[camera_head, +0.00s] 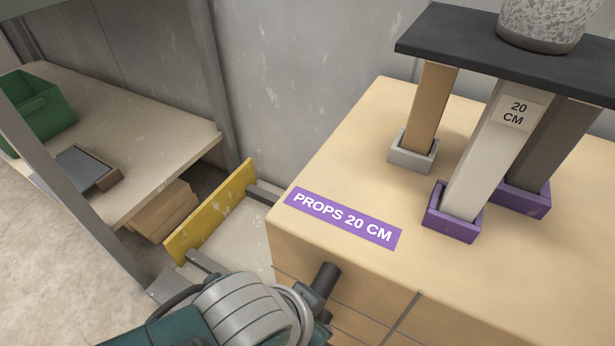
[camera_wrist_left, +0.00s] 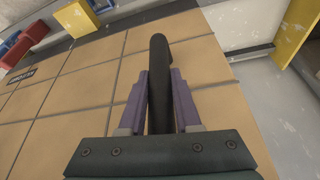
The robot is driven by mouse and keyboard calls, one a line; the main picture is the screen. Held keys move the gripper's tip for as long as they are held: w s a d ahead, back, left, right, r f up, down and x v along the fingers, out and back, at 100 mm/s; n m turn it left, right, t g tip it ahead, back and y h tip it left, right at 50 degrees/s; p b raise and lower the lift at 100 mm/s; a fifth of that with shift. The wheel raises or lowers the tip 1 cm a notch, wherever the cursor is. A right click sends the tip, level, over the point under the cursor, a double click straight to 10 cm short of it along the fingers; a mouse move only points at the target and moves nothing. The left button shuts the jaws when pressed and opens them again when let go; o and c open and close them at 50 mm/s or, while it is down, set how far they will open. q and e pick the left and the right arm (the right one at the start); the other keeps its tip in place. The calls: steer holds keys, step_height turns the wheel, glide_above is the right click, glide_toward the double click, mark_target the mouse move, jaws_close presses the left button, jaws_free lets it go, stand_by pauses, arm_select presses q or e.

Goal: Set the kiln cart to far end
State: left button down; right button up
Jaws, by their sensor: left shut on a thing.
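The kiln cart (camera_head: 330,170) is a tan, tiled block with a purple label reading "PROPS 20 CM". On its top, several posts in grey and purple sockets carry a dark shelf (camera_head: 480,45) with a speckled pot (camera_head: 545,22). A dark bar handle (camera_head: 325,279) sticks out from the cart's side. My left arm comes in at the bottom of the head view. In the left wrist view my left gripper (camera_wrist_left: 159,82) is shut on the handle, purple-grey fingers on both sides. My right gripper is not in view.
A yellow end plate (camera_head: 212,210) with two dark bumpers stands just left of the cart; one bumper reaches close to the cart, and I cannot tell if they touch. A bench (camera_head: 150,125) with a green bin (camera_head: 40,105) stands further left. A grey wall runs behind.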

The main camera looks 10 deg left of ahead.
arm_select(q)
steer(key=shift+s+f, duration=0.2)
stand_by(0.3)
steer(key=c, duration=1)
jaws_free()
steer(key=o, duration=0.4)
steer(key=shift+d+r, duration=0.1)
steer(key=shift+d, duration=0.15)
steer(key=shift+w+a, duration=0.1)
steer(key=shift+r+p, duration=0.55)
steer(key=p+v, duration=0.7)
steer(key=v, duration=0.2)
steer(key=shift+f, duration=0.1)
